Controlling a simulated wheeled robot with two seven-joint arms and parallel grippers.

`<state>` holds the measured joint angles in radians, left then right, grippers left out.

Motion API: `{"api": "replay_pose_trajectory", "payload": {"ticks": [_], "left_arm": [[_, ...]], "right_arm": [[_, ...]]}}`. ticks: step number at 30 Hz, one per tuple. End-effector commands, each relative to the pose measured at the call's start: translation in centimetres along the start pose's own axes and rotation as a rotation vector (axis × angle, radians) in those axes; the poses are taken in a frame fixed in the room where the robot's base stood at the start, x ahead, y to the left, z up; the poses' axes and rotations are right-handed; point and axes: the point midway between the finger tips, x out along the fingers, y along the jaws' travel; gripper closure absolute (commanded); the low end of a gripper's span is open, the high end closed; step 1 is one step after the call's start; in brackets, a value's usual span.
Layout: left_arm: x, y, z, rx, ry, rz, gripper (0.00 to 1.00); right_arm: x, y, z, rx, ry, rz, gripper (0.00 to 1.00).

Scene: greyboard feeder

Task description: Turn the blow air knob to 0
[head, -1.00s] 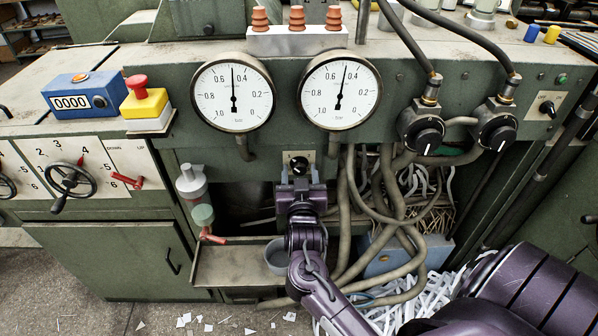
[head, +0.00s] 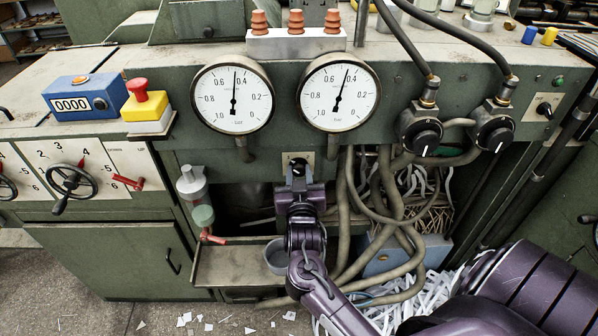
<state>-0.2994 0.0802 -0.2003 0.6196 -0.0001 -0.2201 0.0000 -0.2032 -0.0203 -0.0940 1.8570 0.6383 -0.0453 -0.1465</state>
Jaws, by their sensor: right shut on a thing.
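A small black knob (head: 298,161) sits on a pale plate (head: 311,158) on the green machine front, below and between two round gauges. My right gripper (head: 299,172) reaches up from below and is shut on this knob. The jaws and my wrist hide the lower part of the knob and plate, and no lettering or scale there can be read. Two larger black knobs with white marks, one on the left (head: 421,137) and one on the right (head: 495,133), stand apart to the right. My left gripper is not in view.
The left gauge (head: 214,112) and right gauge (head: 319,112) hang above my right gripper. Hoses (head: 343,215) hang close to its right. A filter bowl (head: 192,181), a tray (head: 212,268) and a grey cup (head: 275,262) are to its left and below.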

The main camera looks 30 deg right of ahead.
Motion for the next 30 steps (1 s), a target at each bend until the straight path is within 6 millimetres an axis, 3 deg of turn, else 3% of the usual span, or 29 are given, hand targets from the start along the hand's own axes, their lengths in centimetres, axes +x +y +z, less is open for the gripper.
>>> {"api": "replay_pose_trajectory", "payload": {"ticks": [15, 30], "left_arm": [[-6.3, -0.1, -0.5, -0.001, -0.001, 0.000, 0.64], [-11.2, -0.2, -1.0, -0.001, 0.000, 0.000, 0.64]], "right_arm": [[0.1, 0.1, -0.7, -0.427, -0.001, -0.001, 0.93], [0.1, 0.1, -0.6, -0.903, 0.001, -0.001, 0.93]]}}
